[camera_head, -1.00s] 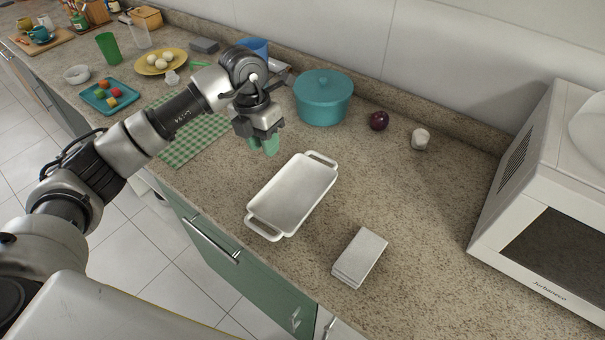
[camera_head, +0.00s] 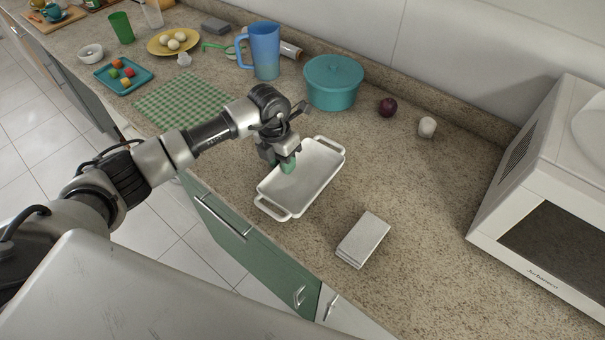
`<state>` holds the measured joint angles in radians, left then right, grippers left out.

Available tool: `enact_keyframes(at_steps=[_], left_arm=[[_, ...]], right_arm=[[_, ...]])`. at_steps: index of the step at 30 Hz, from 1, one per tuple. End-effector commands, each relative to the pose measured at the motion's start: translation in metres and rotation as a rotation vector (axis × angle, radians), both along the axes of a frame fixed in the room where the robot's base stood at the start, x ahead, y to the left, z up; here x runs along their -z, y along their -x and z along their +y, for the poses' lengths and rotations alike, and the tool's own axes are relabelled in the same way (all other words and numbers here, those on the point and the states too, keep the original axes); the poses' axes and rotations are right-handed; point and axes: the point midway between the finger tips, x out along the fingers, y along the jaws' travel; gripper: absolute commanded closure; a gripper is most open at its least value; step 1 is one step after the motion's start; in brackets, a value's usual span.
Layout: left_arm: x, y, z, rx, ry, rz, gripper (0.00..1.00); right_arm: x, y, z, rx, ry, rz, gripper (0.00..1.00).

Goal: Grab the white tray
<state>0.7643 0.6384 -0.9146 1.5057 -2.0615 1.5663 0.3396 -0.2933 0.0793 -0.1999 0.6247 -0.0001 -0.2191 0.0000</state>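The white tray (camera_head: 312,178) lies flat on the counter in the middle of the view. It is rectangular and shallow, with a loop handle at its far end and one at its near end. My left gripper (camera_head: 287,164) points down at the tray's left long side, with its green fingertips in front of the tray's edge. The fingers overlap from this angle, so their gap and any contact with the tray cannot be told. My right gripper is not in view.
A teal lidded pot (camera_head: 332,88) stands behind the tray. A grey-white flat block (camera_head: 363,240) lies in front, to the right. A blue pitcher (camera_head: 265,52), a green checked cloth (camera_head: 183,103) and a microwave (camera_head: 545,190) are around.

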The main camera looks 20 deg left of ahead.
Motion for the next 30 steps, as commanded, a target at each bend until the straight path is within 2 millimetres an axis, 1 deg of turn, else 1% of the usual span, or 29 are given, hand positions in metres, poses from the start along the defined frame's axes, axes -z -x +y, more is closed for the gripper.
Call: enact_keyframes(at_steps=[4,5,9,11,23,26,30], left_arm=[[0.0,0.0,0.0,0.0,0.0,0.0,0.67],[0.0,0.0,0.0,0.0,0.0,0.0,0.7],[0.0,0.0,0.0,0.0,0.0,0.0,0.92],[0.0,0.0,0.0,0.0,0.0,0.001,1.0],[-0.001,0.0,0.0,-0.001,0.0,0.0,1.0],[-0.005,0.0,0.0,-0.001,0.0,0.0,1.0],[-0.019,-0.001,0.0,0.0,-0.001,-0.005,1.0]], right_arm=[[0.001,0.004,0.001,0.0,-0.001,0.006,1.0],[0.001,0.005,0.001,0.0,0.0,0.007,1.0],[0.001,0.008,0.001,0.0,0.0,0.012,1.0],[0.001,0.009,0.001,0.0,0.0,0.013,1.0],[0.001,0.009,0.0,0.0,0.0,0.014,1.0],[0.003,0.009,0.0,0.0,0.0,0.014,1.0],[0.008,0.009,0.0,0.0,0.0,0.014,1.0]])
